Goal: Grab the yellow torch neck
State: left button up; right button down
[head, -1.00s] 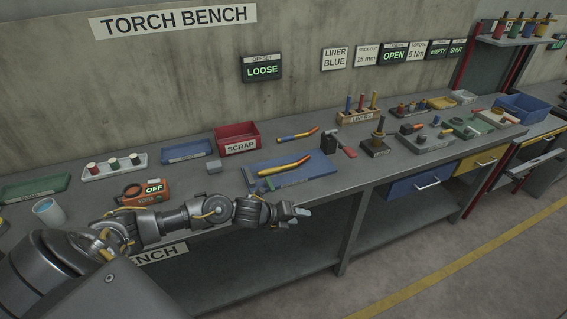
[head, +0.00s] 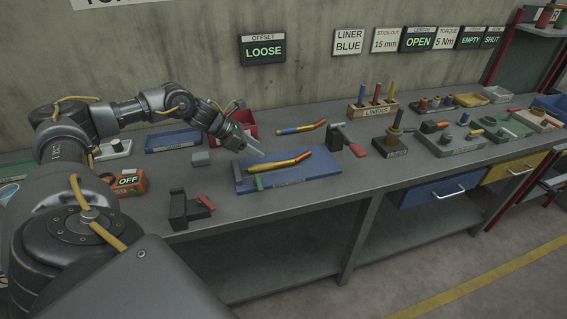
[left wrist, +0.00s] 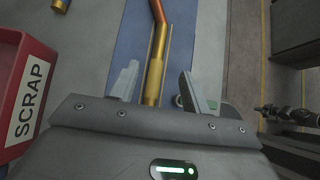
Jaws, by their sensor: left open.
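The yellow torch neck (head: 267,166) lies on a blue tray (head: 298,182), its bent orange-red end pointing right. My left gripper (head: 252,148) is open just above the neck's left part. In the left wrist view the neck (left wrist: 156,65) runs between the two spread fingers (left wrist: 158,90), apart from both, nearer the left one. Its near end is hidden behind the gripper body. A dark jointed part (left wrist: 285,115) at the right edge of the left wrist view looks like my right gripper; its jaws are too small to read.
A second torch neck with a blue sleeve (head: 290,130) lies behind the tray. The red SCRAP bin (left wrist: 22,92) is close beside my left gripper. A black stand with a red handle (head: 350,145) is to the right, another (head: 187,208) in front. A small green piece (head: 259,183) is at the tray's front.

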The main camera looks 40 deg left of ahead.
aim_at(277, 162)
pick_arm(q)
jog(key=x, duration=0.3)
jog(key=shift+p, duration=0.4)
jog(key=shift+w+d+f, duration=0.2)
jog(key=shift+w+f, duration=0.5)
jog(key=shift+f, duration=0.1)
jog(key=shift+d+r, duration=0.1)
jog(key=shift+d, duration=0.05)
jog(key=p+x, duration=0.3)
jog(key=x, duration=0.1)
jog(key=shift+w+d, duration=0.15)
jog(key=shift+w+d+f, duration=0.1)
jog(key=shift+f, duration=0.25)
pick_arm(e)
jog(key=r, duration=0.4)
jog(key=shift+a+r, duration=0.1)
jog(key=shift+a, duration=0.15)
pick_arm(q)
grip_shut()
pick_arm(e)
jog(key=shift+w+d, duration=0.3)
